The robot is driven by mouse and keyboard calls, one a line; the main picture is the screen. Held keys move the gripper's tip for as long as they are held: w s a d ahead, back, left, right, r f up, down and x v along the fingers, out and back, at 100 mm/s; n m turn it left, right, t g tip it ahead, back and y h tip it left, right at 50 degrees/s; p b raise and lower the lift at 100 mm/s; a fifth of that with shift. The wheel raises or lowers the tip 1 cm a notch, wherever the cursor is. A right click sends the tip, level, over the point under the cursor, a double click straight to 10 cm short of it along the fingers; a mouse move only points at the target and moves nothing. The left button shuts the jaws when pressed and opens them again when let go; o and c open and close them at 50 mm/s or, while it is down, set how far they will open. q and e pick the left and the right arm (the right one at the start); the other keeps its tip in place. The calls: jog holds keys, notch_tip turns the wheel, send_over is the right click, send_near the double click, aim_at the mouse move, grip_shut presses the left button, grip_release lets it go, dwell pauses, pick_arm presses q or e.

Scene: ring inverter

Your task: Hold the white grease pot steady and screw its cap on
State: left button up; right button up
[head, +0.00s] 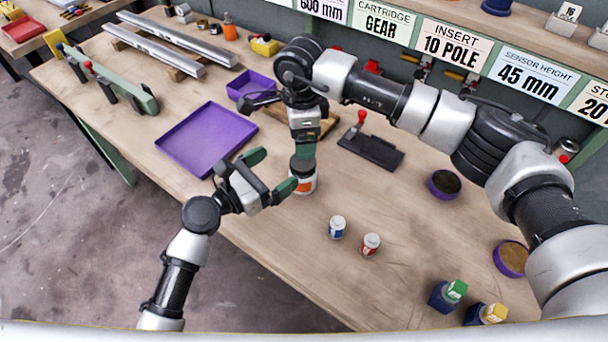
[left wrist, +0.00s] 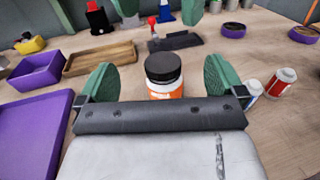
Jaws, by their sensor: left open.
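The white grease pot (head: 304,183), with an orange label, stands upright on the workbench; it also shows in the left wrist view (left wrist: 165,90). A black cap (left wrist: 163,68) sits on its top; how tightly cannot be told. My left gripper (head: 272,173) is open, its green fingers pointing at the pot from the left. In the left wrist view the pot appears between the fingertips (left wrist: 160,80), with a gap on both sides. My right gripper (head: 302,150) is above the cap.
A purple tray (head: 208,140) lies left of the pot, with a smaller purple bin (head: 250,85) behind. Two small bottles, blue-labelled (head: 337,227) and red-labelled (head: 371,244), stand front right. A black fixture (head: 371,150) with a red knob is behind right.

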aim_at(301, 174)
jog(key=shift+d, duration=0.1)
pick_arm(q)
jog(key=f, duration=0.8)
jog(key=shift+w+d, duration=0.2)
jog(key=shift+d, duration=0.05)
jog(key=x, duration=0.7)
jog(key=c, duration=1.8)
pick_arm(e)
jog(key=shift+n, duration=0.3)
jog(key=n, duration=0.2)
jog(key=shift+a+n, duration=0.25)
jog(key=shift+n, duration=0.15)
jog(key=n, duration=1)
jog(key=shift+d, duration=0.25)
